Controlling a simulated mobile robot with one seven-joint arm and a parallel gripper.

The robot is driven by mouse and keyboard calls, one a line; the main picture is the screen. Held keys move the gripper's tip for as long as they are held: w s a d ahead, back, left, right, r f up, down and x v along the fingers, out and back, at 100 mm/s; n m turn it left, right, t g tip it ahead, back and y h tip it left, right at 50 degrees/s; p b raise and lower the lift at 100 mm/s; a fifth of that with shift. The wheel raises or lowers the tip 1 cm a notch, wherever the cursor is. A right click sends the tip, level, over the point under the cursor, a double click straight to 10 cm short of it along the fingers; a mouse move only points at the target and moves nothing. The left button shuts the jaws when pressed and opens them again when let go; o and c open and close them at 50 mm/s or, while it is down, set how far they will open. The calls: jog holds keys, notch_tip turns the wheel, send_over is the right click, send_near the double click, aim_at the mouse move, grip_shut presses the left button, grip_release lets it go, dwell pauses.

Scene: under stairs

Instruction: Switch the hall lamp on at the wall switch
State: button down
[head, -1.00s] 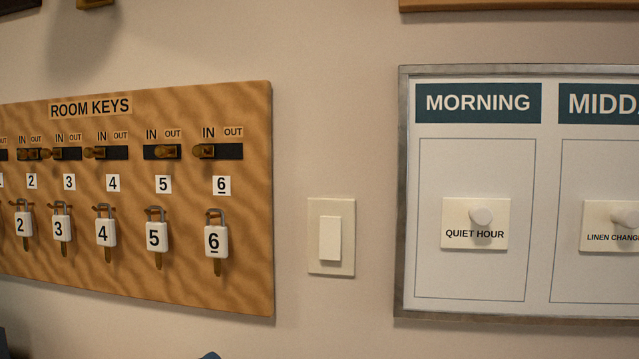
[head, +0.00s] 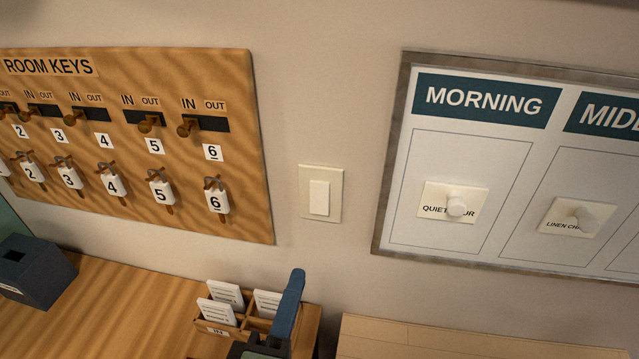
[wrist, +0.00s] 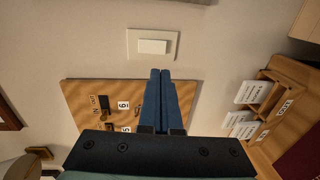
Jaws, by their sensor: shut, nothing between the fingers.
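The wall switch (head: 320,197) is a cream plate with a white rocker, on the wall between the key board and the planning board. The rocker's on or off position cannot be told. The hall lamp is not in view. My gripper (head: 297,275) has blue fingers and shows below the switch in the head view. In the wrist view, the two fingers of my gripper (wrist: 160,72) are together and empty. Their tips appear just below the switch (wrist: 152,46) in that picture, apart from it.
The ROOM KEYS board (head: 200,75) with protruding sliders and hanging keys is left of the switch. A framed board (head: 398,130) with knobbed cards is on the right. Below are a wooden desk (head: 120,310), a card tray (head: 245,318) and a dark box (head: 35,270). The wall around the switch is bare.

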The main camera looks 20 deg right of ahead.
aim_at(321, 209)
jog(key=shift+s, duration=0.1)
dwell(0.3)
jog(key=p+x, duration=0.5)
jog(key=x, duration=0.8)
jog(key=shift+d+r, duration=0.1)
jog(key=shift+d, duration=0.05)
jog(key=shift+w+d, duration=0.2)
jog(key=shift+w, duration=0.25)
jog(key=shift+w+f+b, duration=0.1)
jog(key=shift+f+b, duration=0.35)
jog(key=shift+b, duration=0.35)
jog(key=shift+r, duration=0.3)
